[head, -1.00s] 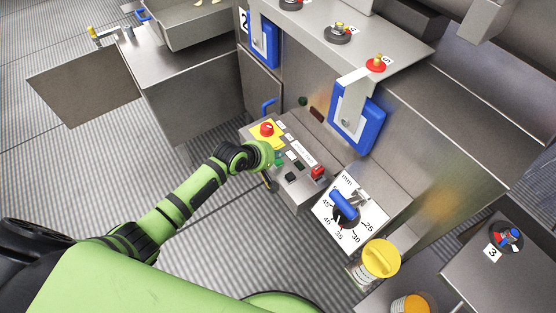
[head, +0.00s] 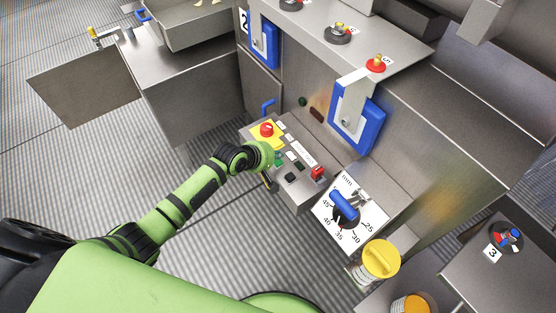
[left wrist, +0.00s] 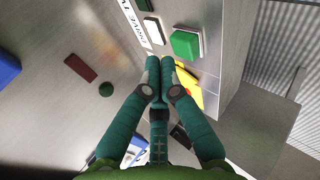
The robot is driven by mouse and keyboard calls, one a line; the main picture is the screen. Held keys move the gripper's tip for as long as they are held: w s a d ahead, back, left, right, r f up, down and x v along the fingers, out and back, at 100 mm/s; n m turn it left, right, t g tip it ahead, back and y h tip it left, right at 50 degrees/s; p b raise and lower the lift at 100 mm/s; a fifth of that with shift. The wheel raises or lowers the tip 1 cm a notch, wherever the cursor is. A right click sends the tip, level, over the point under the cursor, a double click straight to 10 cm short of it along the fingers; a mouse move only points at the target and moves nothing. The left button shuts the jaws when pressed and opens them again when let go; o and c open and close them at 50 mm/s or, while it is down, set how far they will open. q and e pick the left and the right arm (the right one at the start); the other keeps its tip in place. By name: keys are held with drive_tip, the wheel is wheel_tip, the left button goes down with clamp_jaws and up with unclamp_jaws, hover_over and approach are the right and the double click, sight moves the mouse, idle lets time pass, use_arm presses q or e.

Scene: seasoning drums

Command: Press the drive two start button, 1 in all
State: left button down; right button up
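The control box (head: 310,196) stands low at the middle of the head view, with a red mushroom button (head: 267,130) on a yellow plate and several small buttons. In the left wrist view a square green button (left wrist: 186,43) sits near the box's edge, beside a white piece and a label (left wrist: 135,22) partly reading "DRIVE TW". My left gripper (left wrist: 160,62) is shut and empty, its fingertips just below and left of the green button in that view. I cannot tell whether they touch the panel. In the head view my left wrist hides most of the fingers. My right gripper is out of view.
A red switch (head: 318,171) and a dial plate with a blue knob (head: 344,205) lie right of the buttons. Blue-framed panels (head: 358,120) hang behind. A yellow-lidded container (head: 380,259) stands at the lower right. Open floor lies left of the box.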

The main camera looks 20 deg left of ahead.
sight(276, 162)
use_arm(q)
drive_tip(key=shift+f, duration=0.4)
drive_tip(key=shift+f, duration=0.5)
idle(0.7)
drive_tip(key=shift+r+p, duration=0.85)
drive_tip(key=shift+r, duration=0.05)
drive_tip(key=shift+r, duration=0.1)
wheel_tip(276, 162, up, 5)
drive_tip(key=p, duration=0.5)
drive_tip(key=shift+p, duration=0.4)
